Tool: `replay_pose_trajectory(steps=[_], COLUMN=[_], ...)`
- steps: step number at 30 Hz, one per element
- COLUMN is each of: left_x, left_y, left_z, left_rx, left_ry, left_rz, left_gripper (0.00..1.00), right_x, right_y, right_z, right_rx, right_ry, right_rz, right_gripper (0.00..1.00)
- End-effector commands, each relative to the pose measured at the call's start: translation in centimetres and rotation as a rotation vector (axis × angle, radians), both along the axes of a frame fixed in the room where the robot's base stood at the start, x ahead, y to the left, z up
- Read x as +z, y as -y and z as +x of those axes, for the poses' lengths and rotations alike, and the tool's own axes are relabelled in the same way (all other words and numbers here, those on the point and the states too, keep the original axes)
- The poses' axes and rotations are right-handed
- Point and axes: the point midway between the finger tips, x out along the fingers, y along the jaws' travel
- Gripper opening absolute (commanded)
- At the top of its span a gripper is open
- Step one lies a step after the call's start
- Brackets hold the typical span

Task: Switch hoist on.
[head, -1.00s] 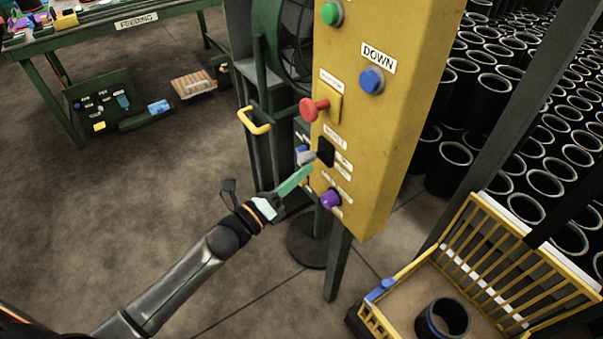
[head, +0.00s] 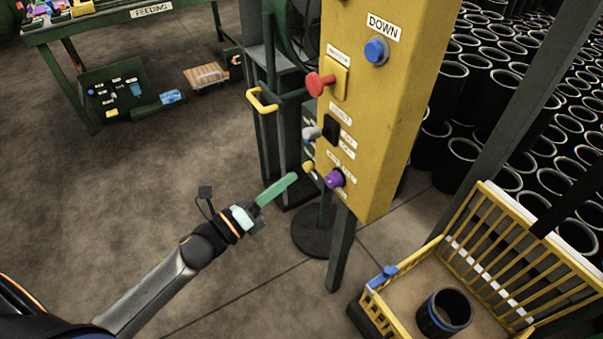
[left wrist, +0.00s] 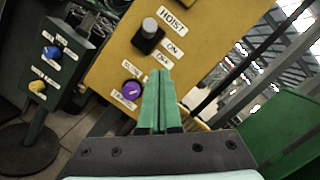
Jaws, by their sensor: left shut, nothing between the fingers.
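The hoist switch is a black knob with a grey top on the yellow control panel. In the head view its black base (head: 331,128) sits below the red knob; in the left wrist view the knob (left wrist: 148,37) stands by the HOIST, ON and OFF labels. I cannot tell which label it points to. My left gripper (head: 292,178), with green fingers, is shut and empty, below and left of the switch, apart from it. In the left wrist view its fingertips (left wrist: 158,72) show below the OFF label. My right gripper is not in view.
A purple knob (head: 335,178) sits below the switch, a red mushroom knob (head: 318,83) and a blue DOWN button (head: 376,50) above. A second panel with blue (left wrist: 51,53) and yellow (left wrist: 38,86) knobs stands behind left. A yellow crate (head: 398,296) stands at lower right.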

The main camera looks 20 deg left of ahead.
Motion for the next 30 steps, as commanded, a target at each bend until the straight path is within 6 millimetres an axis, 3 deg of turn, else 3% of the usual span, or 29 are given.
replay_pose_trajectory(steps=[3,9,30], left_x=[0.1,0.3,0.0], left_y=[-0.7,-1.4,-1.5], left_z=[-1.5,-2.7,-2.9], left_rx=[0.0,-0.001,0.012], left_ry=[-0.002,0.0,-0.048], left_rz=[-0.001,0.0,-0.06], left_gripper=[0.0,0.0,0.0], right_x=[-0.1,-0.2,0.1], right_y=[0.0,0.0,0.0], right_z=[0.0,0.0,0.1], right_rx=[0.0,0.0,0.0], right_ry=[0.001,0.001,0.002], right_rz=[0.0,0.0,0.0], right_gripper=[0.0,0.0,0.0])
